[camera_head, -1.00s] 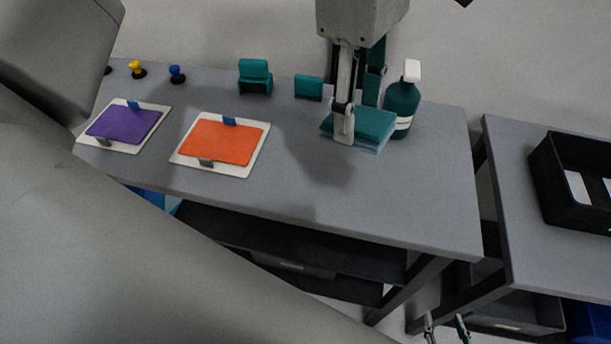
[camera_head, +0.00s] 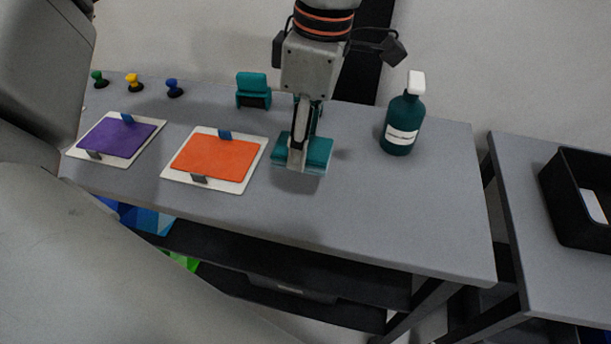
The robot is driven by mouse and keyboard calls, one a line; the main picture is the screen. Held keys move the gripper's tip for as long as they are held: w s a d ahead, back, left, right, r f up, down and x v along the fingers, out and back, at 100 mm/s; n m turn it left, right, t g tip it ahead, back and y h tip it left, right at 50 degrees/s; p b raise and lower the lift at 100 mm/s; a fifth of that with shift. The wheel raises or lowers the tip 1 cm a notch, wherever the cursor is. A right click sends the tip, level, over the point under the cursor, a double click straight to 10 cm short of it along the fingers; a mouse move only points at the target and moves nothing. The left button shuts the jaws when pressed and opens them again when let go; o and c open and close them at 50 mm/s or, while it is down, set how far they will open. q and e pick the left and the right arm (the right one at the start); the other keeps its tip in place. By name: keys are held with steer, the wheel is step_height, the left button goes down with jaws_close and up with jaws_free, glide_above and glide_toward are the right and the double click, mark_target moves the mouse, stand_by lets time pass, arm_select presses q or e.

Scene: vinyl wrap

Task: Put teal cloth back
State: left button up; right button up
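The teal cloth (camera_head: 319,152) is a folded, thick square pad in front of the small teal holder (camera_head: 252,84). My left gripper (camera_head: 298,152) comes down from the top of the view and is shut on the cloth. One finger covers the cloth's middle and the far finger is mostly hidden. A shadow lies under and beside the cloth; whether it is clear of the table is hard to tell. My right gripper is not in view.
A teal bottle (camera_head: 403,122) with a white cap stands to the right. An orange pad (camera_head: 214,158) and a purple pad (camera_head: 115,137) lie clipped on white boards to the left. Blue (camera_head: 174,87), yellow (camera_head: 134,82) and green (camera_head: 98,78) knobs stand behind. The table's right front is clear.

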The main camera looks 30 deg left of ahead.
mark_target(309, 147)
arm_select(q)
step_height(309, 147, down, 9)
steer(key=shift+f+b, duration=0.1)
steer(key=shift+b, duration=0.35)
steer(key=o, duration=1)
steer(key=r, duration=0.4)
steer(key=d+r+p, duration=0.1)
steer(key=r, duration=0.7)
steer(key=shift+w+d+r, duration=0.1)
steer(key=shift+w+d, duration=0.05)
steer(key=shift+d, duration=0.05)
